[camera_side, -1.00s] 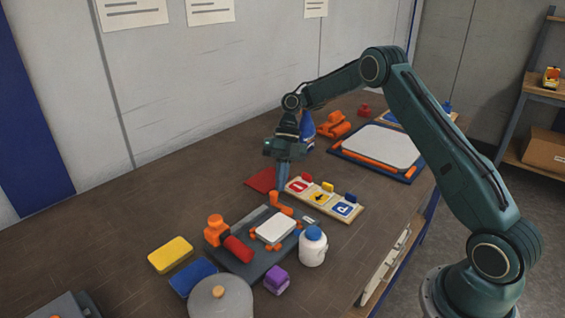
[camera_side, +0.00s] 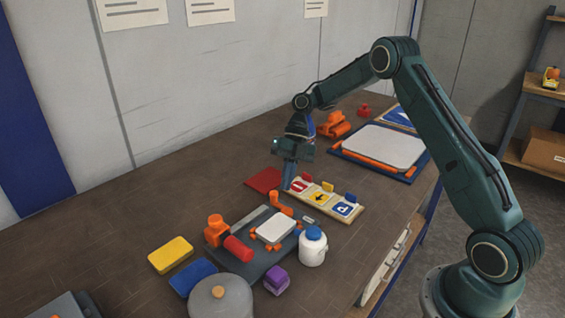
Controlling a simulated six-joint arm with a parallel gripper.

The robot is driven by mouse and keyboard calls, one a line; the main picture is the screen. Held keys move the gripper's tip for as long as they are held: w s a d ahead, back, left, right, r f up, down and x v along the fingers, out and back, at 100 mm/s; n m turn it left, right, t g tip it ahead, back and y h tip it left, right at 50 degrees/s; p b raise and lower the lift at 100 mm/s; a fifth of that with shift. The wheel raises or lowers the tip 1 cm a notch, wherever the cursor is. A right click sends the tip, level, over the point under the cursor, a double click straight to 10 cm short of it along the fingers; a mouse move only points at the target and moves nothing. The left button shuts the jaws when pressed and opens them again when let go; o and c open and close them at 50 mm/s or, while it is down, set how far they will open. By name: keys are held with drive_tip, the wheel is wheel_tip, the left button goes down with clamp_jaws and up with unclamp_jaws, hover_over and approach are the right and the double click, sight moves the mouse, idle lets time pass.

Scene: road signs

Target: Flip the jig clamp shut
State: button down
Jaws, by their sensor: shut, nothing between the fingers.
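The jig (camera_side: 258,262) is a dark grey plate on the table, with a white blank (camera_side: 274,230) lying on it between small orange stops. An orange clamp with a red handle (camera_side: 238,248) is at the plate's left side; the red handle lies low, pointing down and right. A second orange upright piece (camera_side: 278,201) stands at the plate's far edge. My gripper (camera_side: 288,187) points down, shut and empty, just beyond that far orange piece and beside the left end of the sign board. Whether the fingertips touch anything is not clear.
A board with several small signs (camera_side: 320,200) and a red sheet (camera_side: 263,180) lie by my gripper. A white jar (camera_side: 313,250), purple block (camera_side: 276,280), grey round pot (camera_side: 220,298), blue sponge (camera_side: 194,277) and yellow sponge (camera_side: 171,254) surround the jig.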

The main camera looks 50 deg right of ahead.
drive_tip(key=shift+s+d+m+t, duration=0.35)
drive_tip(key=shift+s+m+t, duration=0.15)
drive_tip(key=shift+m, duration=0.5)
drive_tip(key=s+m+t, duration=0.1)
drive_tip(key=m+t, duration=0.1)
drive_tip(key=m, duration=0.1)
drive_tip(key=shift+s+d+m, duration=0.3)
drive_tip(key=shift+s+d, duration=0.05)
drive_tip(key=shift+d, duration=0.05)
drive_tip(key=s+m+t, duration=0.1)
drive_tip(key=m, duration=0.1)
drive_tip(key=s+m+t, duration=0.1)
drive_tip(key=m, duration=0.2)
drive_tip(key=shift+s+t+h, duration=0.4)
drive_tip(key=s, duration=0.2)
drive_tip(key=s+d, duration=0.1)
drive_tip(key=shift+s+d+r, duration=0.1)
drive_tip(key=shift+s+r, duration=0.05)
drive_tip(key=shift+r, duration=0.25)
drive_tip(key=v, duration=1)
drive_tip(key=s+a+r+m+h, duration=0.4)
drive_tip(key=s+a+r+m, duration=0.5)
drive_tip(key=s+a+m, duration=0.2)
drive_tip(key=shift+s+r+m+t+h, duration=0.2)
drive_tip(key=shift+s+m+t+h, duration=0.1)
drive_tip(key=shift+m, duration=1.1)
drive_tip(key=shift+a, duration=0.1)
